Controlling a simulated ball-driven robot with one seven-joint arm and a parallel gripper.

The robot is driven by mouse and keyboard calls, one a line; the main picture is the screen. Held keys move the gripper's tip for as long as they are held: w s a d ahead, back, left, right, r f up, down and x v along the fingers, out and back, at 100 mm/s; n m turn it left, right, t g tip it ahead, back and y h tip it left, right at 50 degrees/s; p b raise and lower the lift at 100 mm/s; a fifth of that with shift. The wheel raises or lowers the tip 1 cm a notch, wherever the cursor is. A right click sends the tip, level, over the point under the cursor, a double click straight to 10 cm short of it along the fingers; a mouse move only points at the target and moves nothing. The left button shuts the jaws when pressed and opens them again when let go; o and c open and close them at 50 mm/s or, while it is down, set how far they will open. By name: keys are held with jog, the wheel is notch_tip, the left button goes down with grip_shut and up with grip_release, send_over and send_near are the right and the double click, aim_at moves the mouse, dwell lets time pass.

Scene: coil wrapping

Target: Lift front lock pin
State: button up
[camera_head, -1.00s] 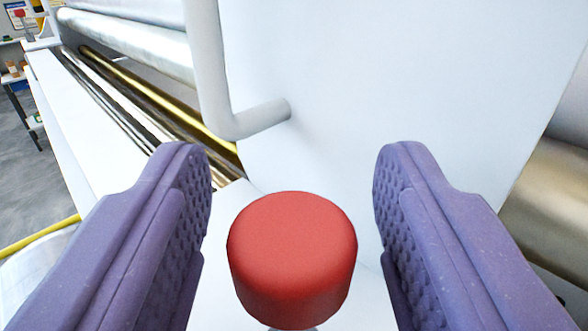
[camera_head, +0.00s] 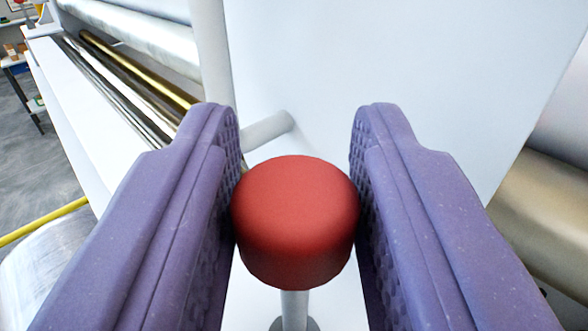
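The lock pin has a red round knob (camera_head: 296,215) on a thin metal stem (camera_head: 294,307) that goes down into a grey collar at the bottom of the view. My gripper (camera_head: 298,135) has two purple textured fingers, one on each side of the knob. Both fingers appear to touch the knob's sides, so the gripper is shut on it. The knob looks upright. The lower part of the pin is out of view.
A white upright panel (camera_head: 400,90) stands close behind the knob. A white bent handle (camera_head: 268,129) sticks out from it. Metal rollers (camera_head: 140,35) run along the upper left, and another roller (camera_head: 550,220) is at right. A yellow rail (camera_head: 45,220) is at left.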

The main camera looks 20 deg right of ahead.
jog(key=shift+o, duration=1.4)
jog(key=shift+s+r, duration=0.1)
jog(key=shift+r, duration=0.1)
jog(key=b+v, duration=0.1)
jog(key=v, duration=0.6)
jog(key=shift+s+a, duration=0.2)
jog(key=shift+s, duration=0.1)
jog(key=w+a+f+n+y+b, duration=0.1)
jog(key=a+f+n+y+b, duration=0.3)
jog(key=a+b, duration=0.8)
jog(key=s+a+f+n+g+y+b, duration=0.1)
jog(key=s+b, duration=0.7)
jog(key=b, duration=0.9)
jog(key=a+y, duration=0.1)
jog(key=y, duration=0.1)
jog(key=shift+s+f+y+b, duration=0.3)
jog(key=shift+s+f+b, duration=0.1)
